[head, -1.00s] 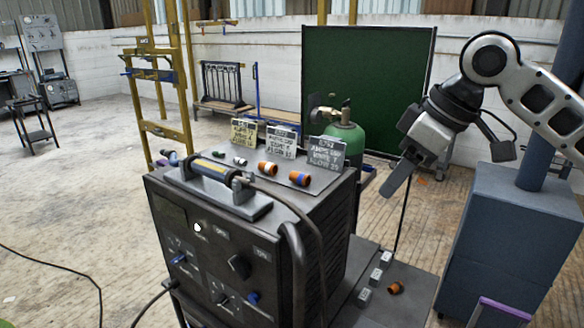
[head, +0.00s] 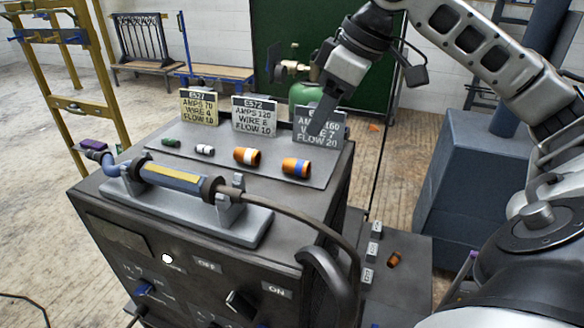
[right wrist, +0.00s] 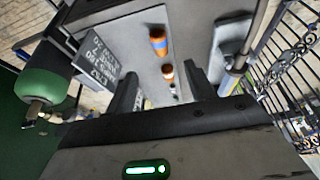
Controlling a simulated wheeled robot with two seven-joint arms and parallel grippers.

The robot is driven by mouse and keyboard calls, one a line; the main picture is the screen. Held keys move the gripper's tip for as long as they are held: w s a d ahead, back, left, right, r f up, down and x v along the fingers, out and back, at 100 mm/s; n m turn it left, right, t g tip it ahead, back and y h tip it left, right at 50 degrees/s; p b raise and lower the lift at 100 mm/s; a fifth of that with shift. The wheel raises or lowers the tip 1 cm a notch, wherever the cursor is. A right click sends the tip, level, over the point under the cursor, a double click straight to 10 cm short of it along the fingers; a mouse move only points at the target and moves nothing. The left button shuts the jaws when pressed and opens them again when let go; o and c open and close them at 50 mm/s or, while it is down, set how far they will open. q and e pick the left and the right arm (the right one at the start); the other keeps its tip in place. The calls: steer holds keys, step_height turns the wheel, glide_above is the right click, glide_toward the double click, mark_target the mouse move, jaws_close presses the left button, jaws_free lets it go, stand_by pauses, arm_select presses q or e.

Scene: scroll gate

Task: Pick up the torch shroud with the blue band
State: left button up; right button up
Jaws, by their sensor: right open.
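The torch shroud with the blue band (head: 296,167) is a small orange cylinder lying on the grey top plate of the welding machine, in front of the rightmost card. In the right wrist view the blue-banded shroud (right wrist: 157,42) lies beyond the fingertips. A similar orange shroud with a white band (head: 246,156) lies to its left; the white-banded one also shows in the wrist view (right wrist: 167,70). My right gripper (head: 324,120) hangs above and behind the blue-banded shroud, by the rightmost card, apart from the shroud. Its jaws (right wrist: 162,78) are open and empty. My left gripper is out of view.
Several lettered cards (head: 254,117) stand along the plate's back edge. A torch (head: 172,178) rests on a cradle in front, its cable curving right. A green cylinder (head: 303,94) stands behind. Another orange piece (head: 394,259) lies on the low shelf at right.

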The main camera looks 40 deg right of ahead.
glide_above(297, 161)
steer(key=s+d, duration=0.1)
steer(key=s, duration=0.1)
step_height(297, 161, down, 6)
steer(key=shift+r, duration=0.25)
steer(key=x, duration=0.5)
steer(key=shift+b, duration=0.3)
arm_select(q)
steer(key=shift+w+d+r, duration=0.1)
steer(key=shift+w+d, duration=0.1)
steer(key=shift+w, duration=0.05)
arm_select(e)
steer(key=shift+c, duration=0.3)
jaws_close()
